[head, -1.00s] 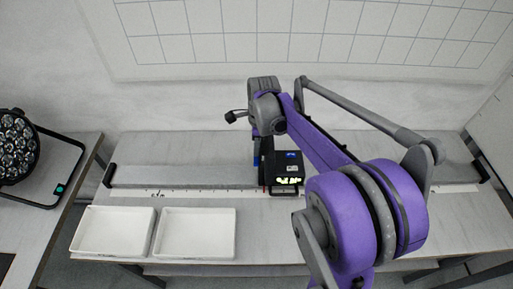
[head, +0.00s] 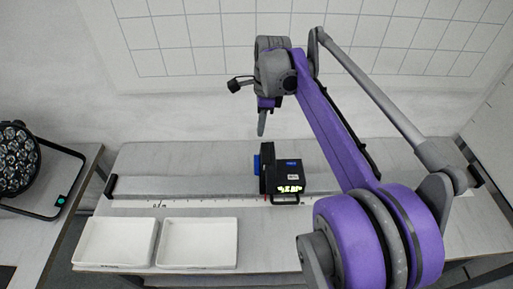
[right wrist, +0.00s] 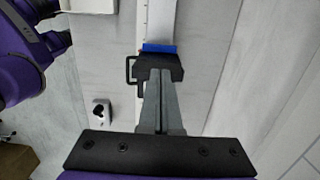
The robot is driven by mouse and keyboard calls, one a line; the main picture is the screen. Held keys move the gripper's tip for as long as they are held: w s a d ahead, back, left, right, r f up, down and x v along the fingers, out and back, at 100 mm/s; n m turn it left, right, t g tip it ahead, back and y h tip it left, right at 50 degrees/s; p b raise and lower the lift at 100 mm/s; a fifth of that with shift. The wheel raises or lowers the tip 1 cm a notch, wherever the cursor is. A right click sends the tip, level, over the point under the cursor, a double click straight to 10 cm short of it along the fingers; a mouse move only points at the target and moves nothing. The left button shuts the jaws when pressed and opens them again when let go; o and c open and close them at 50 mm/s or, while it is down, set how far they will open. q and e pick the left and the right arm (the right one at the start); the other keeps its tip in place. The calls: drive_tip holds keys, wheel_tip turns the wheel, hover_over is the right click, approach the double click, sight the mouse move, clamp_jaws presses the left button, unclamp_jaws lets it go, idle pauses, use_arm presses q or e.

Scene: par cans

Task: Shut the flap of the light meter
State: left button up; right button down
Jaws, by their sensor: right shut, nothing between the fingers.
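The light meter (head: 290,179) is a black box with a lit display on its front face and a small blue label on top. It sits on the rail on the table. A thin dark upright panel (head: 267,160) stands at its left side and looks like the flap, raised; a blue part (head: 257,165) shows beside it. My right gripper (head: 262,131) is shut and empty, pointing down above the panel and apart from it. In the right wrist view, the shut fingers (right wrist: 160,102) overlap the meter (right wrist: 158,66) and hide part of it. My left gripper is out of view.
A long grey rail (head: 190,186) with a scale strip runs along the table. Two white trays (head: 197,243) stand at the front left. A stage lamp (head: 17,158) is on the left side table. Table space left of the meter is clear.

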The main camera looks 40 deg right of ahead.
sight(257, 165)
drive_tip(key=f, duration=0.9)
drive_tip(key=a+f, duration=0.1)
drive_tip(key=f, duration=0.3)
drive_tip(key=shift+w+f, duration=0.35)
drive_tip(key=shift+w, duration=0.05)
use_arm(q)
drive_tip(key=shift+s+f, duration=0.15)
use_arm(e)
drive_tip(key=shift+s+d+f+b, duration=0.1)
drive_tip(key=shift+f+b, duration=0.55)
drive_tip(key=shift+f, duration=0.05)
drive_tip(key=shift+s, duration=0.2)
drive_tip(key=shift+s+a+r, duration=0.1)
drive_tip(key=shift+s+a, duration=0.05)
drive_tip(key=shift+a, duration=0.05)
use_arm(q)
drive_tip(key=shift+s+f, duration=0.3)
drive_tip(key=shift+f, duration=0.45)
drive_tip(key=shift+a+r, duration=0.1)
